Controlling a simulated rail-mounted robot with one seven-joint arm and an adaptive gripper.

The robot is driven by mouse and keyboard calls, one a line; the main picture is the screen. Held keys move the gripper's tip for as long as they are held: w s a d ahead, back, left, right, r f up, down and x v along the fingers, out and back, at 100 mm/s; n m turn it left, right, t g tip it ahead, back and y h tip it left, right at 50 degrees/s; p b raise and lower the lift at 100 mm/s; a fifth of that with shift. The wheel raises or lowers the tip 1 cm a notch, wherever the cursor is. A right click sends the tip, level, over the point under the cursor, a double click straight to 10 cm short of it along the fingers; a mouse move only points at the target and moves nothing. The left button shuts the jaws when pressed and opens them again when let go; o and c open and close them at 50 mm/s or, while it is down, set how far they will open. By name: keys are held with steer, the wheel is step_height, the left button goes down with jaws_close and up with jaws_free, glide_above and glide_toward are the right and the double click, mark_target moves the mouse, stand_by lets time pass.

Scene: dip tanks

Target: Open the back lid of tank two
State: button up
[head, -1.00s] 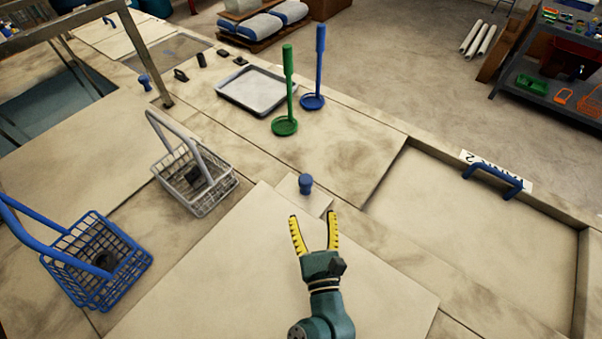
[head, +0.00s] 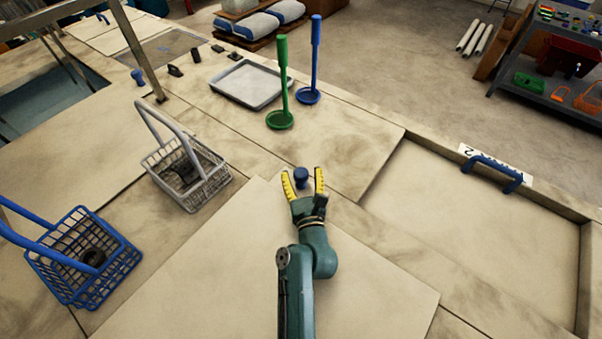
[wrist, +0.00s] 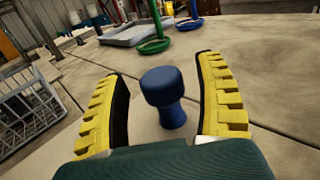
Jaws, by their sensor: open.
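In the wrist view the knob (wrist: 166,95) stands between the fingers (wrist: 160,75), with a visible gap on each side. At the right, a recessed pale panel (head: 480,235) lies beside a blue bar handle (head: 494,172) and a white label (head: 467,150) showing a 2.
A blue ladle (head: 314,60) and a green ladle (head: 283,80) stand behind the knob, near a grey tray (head: 250,83). A grey wire basket (head: 200,190) and a blue wire basket (head: 85,255) stand at left. A metal frame post (head: 137,50) rises at upper left.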

steer(key=shift+w+a, duration=0.15)
steer(key=shift+w, duration=0.4)
steer(key=shift+s, duration=0.1)
steer(key=c, duration=1.3)
